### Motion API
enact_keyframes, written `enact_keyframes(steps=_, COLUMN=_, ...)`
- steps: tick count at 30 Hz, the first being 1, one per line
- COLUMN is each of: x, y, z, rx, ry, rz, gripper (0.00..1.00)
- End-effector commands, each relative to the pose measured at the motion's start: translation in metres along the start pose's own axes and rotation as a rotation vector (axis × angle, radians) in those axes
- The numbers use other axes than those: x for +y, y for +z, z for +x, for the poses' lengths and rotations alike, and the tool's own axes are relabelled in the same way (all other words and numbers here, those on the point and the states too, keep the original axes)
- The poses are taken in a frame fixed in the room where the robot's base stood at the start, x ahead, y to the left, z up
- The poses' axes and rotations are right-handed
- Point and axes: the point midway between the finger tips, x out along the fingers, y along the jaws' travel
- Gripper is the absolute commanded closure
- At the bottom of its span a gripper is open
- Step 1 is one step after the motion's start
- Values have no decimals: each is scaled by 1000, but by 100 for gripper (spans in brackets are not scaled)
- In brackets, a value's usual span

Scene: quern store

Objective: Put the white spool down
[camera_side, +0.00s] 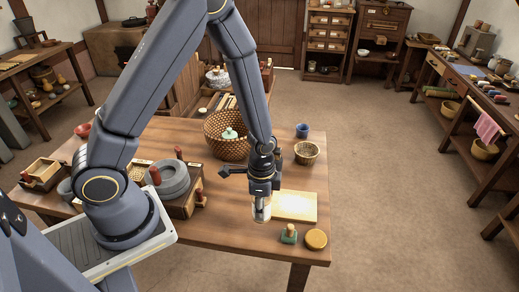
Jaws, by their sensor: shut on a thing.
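My gripper (262,212) points down over the front right part of the wooden table, at the left edge of a pale board (296,207). It is shut on a small whitish thing between its fingertips, which looks like the white spool (261,214). The fingers hide part of it, and its shape is hard to make out. It is low, close to the table; I cannot tell whether it touches the table or the board.
A green object with a tan knob (289,236) and a round yellow-brown disc (316,239) stand in front of the board. A small basket (307,153) and blue cup (302,130) stand behind. A large basket (213,124) and grey quern stone (173,182) are left.

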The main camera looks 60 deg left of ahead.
Motion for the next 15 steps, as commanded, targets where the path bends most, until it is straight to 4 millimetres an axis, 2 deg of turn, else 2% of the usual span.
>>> enact_keyframes(steps=4, x=6, y=-3, z=22, rx=-5, ry=3, rz=23, gripper=90)
enact_keyframes(steps=15, x=6, y=-4, z=72, rx=-3, ry=2, rz=22, gripper=90)
